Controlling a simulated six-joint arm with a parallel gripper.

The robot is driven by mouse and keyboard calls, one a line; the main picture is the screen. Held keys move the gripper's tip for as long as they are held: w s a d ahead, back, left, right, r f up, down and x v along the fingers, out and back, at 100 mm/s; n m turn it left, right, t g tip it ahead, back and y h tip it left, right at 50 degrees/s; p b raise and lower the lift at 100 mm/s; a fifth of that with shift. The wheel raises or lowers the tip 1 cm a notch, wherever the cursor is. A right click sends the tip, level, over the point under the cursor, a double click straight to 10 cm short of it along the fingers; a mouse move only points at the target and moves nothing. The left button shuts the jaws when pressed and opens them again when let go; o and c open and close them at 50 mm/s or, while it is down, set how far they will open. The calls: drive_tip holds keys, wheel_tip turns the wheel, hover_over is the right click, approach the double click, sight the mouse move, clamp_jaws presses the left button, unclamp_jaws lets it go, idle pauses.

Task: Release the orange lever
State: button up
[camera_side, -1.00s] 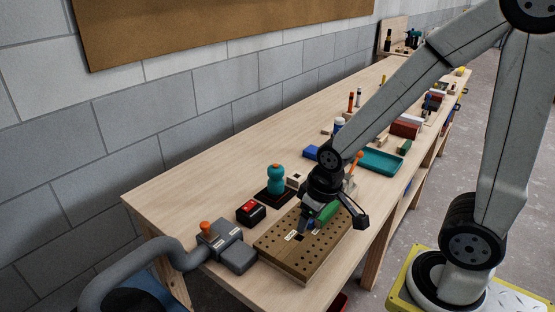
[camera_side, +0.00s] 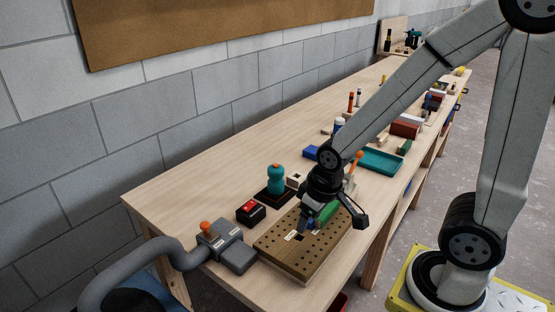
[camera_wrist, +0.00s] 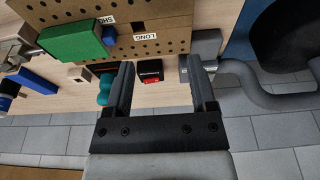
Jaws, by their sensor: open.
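An orange-tipped lever (camera_side: 356,159) stands tilted up from a pale clamp-like fitting at the far end of the brown holed board (camera_side: 283,255), just behind my wrist in the side view. My gripper (camera_side: 305,222) is over the board, pointing down, apart from that lever. In the wrist view my gripper (camera_wrist: 160,63) is open, with nothing between its fingers. A green block (camera_wrist: 72,44) lies on the board beside a small blue piece (camera_wrist: 107,36). A grey metal fitting (camera_wrist: 14,52) shows at the left edge; its orange tip is not visible there.
A grey box (camera_side: 232,254) with an orange knob (camera_side: 206,227) and a hose stands at the near end. A red-and-black box (camera_side: 251,212) and a teal knobbed object (camera_side: 276,181) stand beside the board. A teal tray (camera_side: 380,161) lies farther along the bench.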

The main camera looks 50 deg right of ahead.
drive_tip(key=shift+w, duration=0.1)
drive_tip(key=c, duration=0.7)
drive_tip(key=shift+w+d+r, duration=0.1)
drive_tip(key=shift+w+d, duration=0.1)
clamp_jaws()
drive_tip(key=w+d+r+m+g, duration=0.1)
drive_tip(key=w+d+m, duration=0.2)
drive_tip(key=w+d, duration=0.3)
drive_tip(key=w+d+r+m+g+y, duration=0.1)
drive_tip(key=w+d+m, duration=0.2)
drive_tip(key=d, duration=0.6)
drive_tip(key=w+d+r+m, duration=0.1)
drive_tip(key=w+d+m, duration=0.2)
drive_tip(key=w+d, duration=0.3)
drive_tip(key=s+d+m+y, duration=0.2)
drive_tip(key=s+d, duration=0.3)
drive_tip(key=d, duration=0.7)
drive_tip(key=s+d+f+m+y, duration=0.1)
drive_tip(key=s+d+m, duration=0.4)
drive_tip(key=d, duration=0.8)
drive_tip(key=shift+d+y, duration=0.25)
drive_tip(key=shift+y, duration=0.25)
